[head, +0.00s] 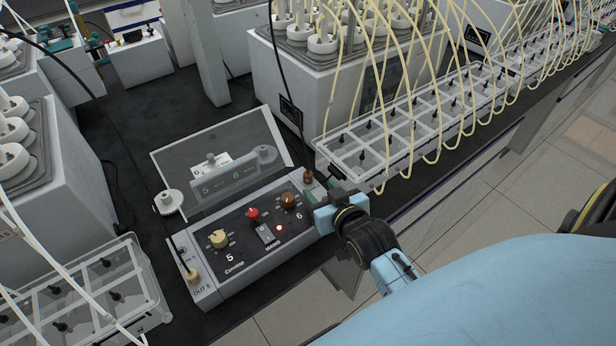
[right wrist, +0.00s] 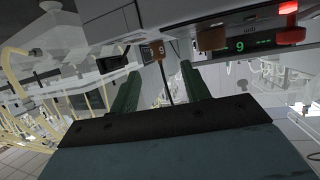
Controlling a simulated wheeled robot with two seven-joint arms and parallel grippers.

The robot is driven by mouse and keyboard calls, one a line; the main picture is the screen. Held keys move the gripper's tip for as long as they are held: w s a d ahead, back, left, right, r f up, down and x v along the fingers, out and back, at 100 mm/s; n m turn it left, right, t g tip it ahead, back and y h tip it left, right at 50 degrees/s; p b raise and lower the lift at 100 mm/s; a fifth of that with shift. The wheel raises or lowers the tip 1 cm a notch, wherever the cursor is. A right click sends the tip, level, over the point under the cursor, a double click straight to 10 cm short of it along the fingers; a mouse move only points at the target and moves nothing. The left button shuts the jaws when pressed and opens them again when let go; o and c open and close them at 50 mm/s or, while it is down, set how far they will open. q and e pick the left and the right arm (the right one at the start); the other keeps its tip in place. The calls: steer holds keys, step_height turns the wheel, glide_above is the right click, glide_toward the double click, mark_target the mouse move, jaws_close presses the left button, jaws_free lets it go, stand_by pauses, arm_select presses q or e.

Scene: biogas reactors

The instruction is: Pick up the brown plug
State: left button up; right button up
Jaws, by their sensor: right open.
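The brown plug (head: 308,176) stands at the right end of the grey control box (head: 262,287), with a dark cable. In the right wrist view the brown plug (right wrist: 157,50) shows between and beyond the two green fingers, its cable running between them. My right gripper (head: 322,194) is at the box's right end, close beside the plug. In the right wrist view my right gripper (right wrist: 160,86) is open, with nothing gripped between its fingers. Whether a finger touches the plug or cable, I cannot tell. My left gripper is not in view.
The box carries a brown knob (head: 289,201), a red knob (head: 253,214) and a cream knob (head: 218,239). A cream plug (head: 193,275) is at its left end. A clear compartment tray (head: 378,178) with pale tubes stands close behind the gripper. Dark bench surface lies left of the box.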

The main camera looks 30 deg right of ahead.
mark_target(310, 178)
steer(key=x, duration=0.7)
steer(key=shift+w+d, duration=0.15)
steer(key=shift+w, duration=0.05)
